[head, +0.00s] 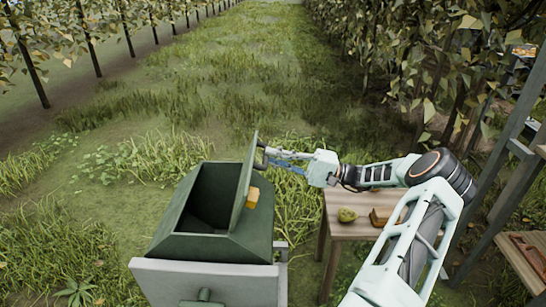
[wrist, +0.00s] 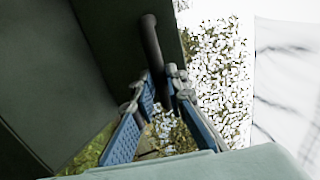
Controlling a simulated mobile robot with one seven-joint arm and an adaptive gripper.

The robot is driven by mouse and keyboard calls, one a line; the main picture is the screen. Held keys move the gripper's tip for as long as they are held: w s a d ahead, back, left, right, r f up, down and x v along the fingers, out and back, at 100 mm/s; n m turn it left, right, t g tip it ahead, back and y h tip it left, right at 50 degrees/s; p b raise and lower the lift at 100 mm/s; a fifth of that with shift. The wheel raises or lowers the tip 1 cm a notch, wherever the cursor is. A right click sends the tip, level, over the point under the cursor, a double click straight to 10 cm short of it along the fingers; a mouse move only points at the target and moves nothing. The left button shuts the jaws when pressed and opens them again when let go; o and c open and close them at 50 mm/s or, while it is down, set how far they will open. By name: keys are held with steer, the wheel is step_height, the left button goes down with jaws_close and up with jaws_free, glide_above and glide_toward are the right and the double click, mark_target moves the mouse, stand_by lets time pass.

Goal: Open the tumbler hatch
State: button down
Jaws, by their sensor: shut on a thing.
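The tumbler (head: 190,245) is a dark green box at the lower middle of the head view. Its hatch (head: 243,185) stands steeply raised at the right side of the opening, and the dark inside shows to its left. My gripper (head: 265,156) is at the hatch's upper outer side, shut on the hatch handle. In the wrist view, the blue fingers of my gripper (wrist: 160,92) close around the dark handle bar (wrist: 151,45). The handle's far end is hidden by the fingers.
A yellow block (head: 252,197) shows just right of the hatch. A wooden table (head: 345,228) with a green pear (head: 346,215) and a brown block (head: 381,216) stands to the right, under my arm. Wooden shelving (head: 520,190) is at the far right. Grass behind is open.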

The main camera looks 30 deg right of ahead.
steer(key=shift+a+f, duration=0.25)
steer(key=shift+f, duration=0.2)
steer(key=c, duration=1.9)
jaws_free()
steer(key=shift+w+a, duration=0.1)
steer(key=shift+w, duration=0.05)
steer(key=shift+c, duration=0.2)
steer(key=shift+r, duration=0.1)
steer(key=v, duration=1.2)
